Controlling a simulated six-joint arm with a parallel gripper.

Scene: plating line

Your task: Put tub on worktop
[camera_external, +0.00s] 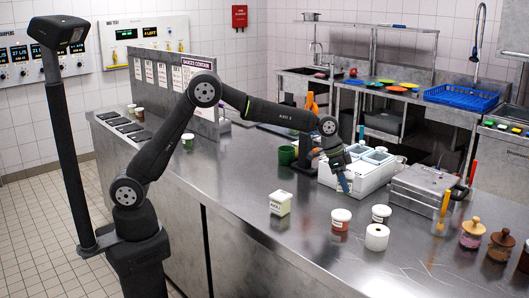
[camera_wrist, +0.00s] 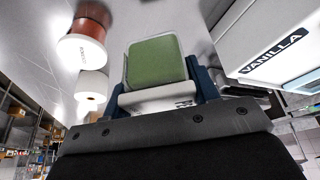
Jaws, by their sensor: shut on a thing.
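A square clear tub with green contents and a white lid (camera_wrist: 157,62) sits between the blue fingers of my gripper (camera_wrist: 160,85) in the wrist view. The fingers are shut on its sides. In the external view my gripper (camera_external: 343,181) is low in front of the white ice-cream unit (camera_external: 375,160), and its fingers hide most of the tub. I cannot tell whether the tub touches the surface below. The steel worktop (camera_external: 235,210) runs along the middle. Another square white-lidded tub (camera_external: 280,201) stands on it, left of my gripper.
A white-lidded round tub with red contents (camera_external: 341,220), another white tub (camera_external: 381,213) and a paper roll (camera_external: 376,238) stand near my gripper. A grey press (camera_external: 425,186) and jars with wooden lids (camera_external: 472,232) stand to the right. The left worktop has free room.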

